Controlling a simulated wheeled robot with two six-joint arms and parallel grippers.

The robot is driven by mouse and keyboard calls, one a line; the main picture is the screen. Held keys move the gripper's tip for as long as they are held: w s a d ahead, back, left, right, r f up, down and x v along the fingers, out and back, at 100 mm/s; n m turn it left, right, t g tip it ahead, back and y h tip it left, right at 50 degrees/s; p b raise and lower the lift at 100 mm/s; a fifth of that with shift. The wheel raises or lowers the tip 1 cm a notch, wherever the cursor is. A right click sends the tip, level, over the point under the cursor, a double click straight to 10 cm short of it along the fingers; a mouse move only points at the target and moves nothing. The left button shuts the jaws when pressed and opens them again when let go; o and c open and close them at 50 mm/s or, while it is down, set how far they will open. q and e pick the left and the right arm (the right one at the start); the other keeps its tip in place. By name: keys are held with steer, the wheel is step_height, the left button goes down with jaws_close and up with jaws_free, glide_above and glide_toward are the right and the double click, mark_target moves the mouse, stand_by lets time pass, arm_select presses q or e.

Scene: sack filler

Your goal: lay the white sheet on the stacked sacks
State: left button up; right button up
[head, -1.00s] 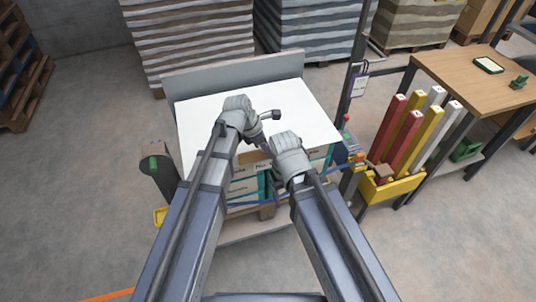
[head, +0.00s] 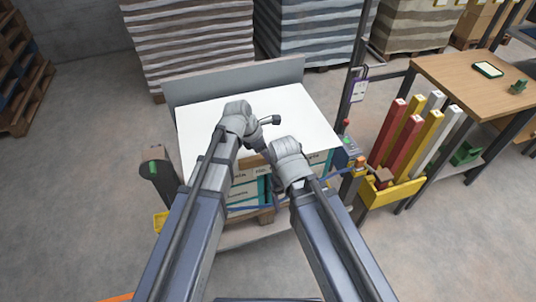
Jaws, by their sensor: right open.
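The white sheet (head: 300,108) lies flat over the top of the stacked sacks (head: 243,190). The white and teal printed sack ends show below its front edge. The middle of that edge is hidden behind my arms. My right gripper (head: 262,145) is open at the sheet's front middle; its dark fingers are small and partly hidden by its wrist. My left gripper (head: 262,121) is over the sheet, left of the middle. Its wrist covers most of it, so its jaws cannot be read. I cannot tell whether either gripper touches the sheet.
A grey upright panel (head: 235,80) stands behind the stack. A dark post (head: 352,95) and a yellow bin (head: 392,193) of coloured bars stand to the right, beside a wooden table (head: 455,75). Tall sack stacks (head: 190,45) stand behind.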

arm_select(q)
steer(key=p+v, duration=1.1)
steer(key=v, duration=0.1)
